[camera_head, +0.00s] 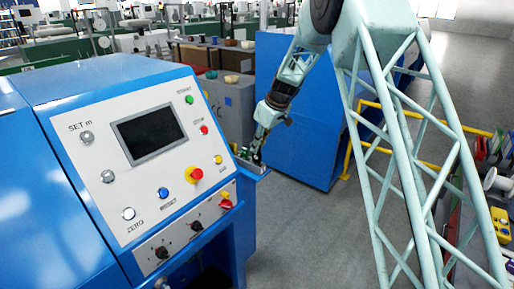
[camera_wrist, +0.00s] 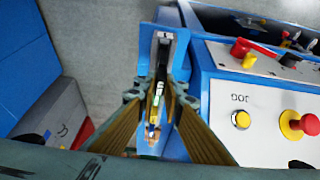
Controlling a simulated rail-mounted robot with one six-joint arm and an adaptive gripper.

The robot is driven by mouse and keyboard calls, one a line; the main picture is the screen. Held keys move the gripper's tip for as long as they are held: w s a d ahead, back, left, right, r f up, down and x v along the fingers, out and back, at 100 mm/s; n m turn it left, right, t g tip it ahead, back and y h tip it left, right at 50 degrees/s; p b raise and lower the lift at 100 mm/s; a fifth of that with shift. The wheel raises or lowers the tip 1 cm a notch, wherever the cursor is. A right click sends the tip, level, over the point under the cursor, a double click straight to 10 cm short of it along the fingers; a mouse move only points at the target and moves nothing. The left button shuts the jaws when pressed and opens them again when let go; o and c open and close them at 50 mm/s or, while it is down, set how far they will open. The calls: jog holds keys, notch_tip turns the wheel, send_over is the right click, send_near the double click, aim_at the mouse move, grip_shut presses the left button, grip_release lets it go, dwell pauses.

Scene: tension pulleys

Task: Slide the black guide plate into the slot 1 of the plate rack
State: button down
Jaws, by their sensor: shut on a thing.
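In the wrist view my gripper (camera_wrist: 160,92) is shut on a thin, dark thing seen edge-on, which I take to be the black guide plate (camera_wrist: 162,72). The fingers stand on either side of it. Beyond it is the blue plate rack (camera_wrist: 147,40), with a pale part marked "1" at its far end. The plate lines up with that end; I cannot tell how deep it sits in the slot. In the head view my gripper (camera_head: 256,148) is small and points down at the rack (camera_head: 252,170) beside the blue machine. The plate cannot be made out there.
The machine's control panel (camera_wrist: 255,105), with a yellow button (camera_wrist: 242,119) and red knobs, is close on the right in the wrist view. A blue cabinet (camera_head: 300,110) stands behind the arm in the head view. Grey floor (camera_head: 300,230) lies open in front.

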aim_at(258, 153)
jog(key=shift+f+b, duration=2.1)
jog(key=shift+b, duration=0.05)
dwell(0.5)
jog(key=c, duration=2.7)
grip_release()
jog(key=shift+o, duration=0.3)
jog(key=shift+r, duration=0.1)
jog(key=v, duration=1.1)
jog(key=shift+d+r, duration=0.2)
jog(key=shift+r, duration=0.15)
jog(key=shift+s, duration=0.1)
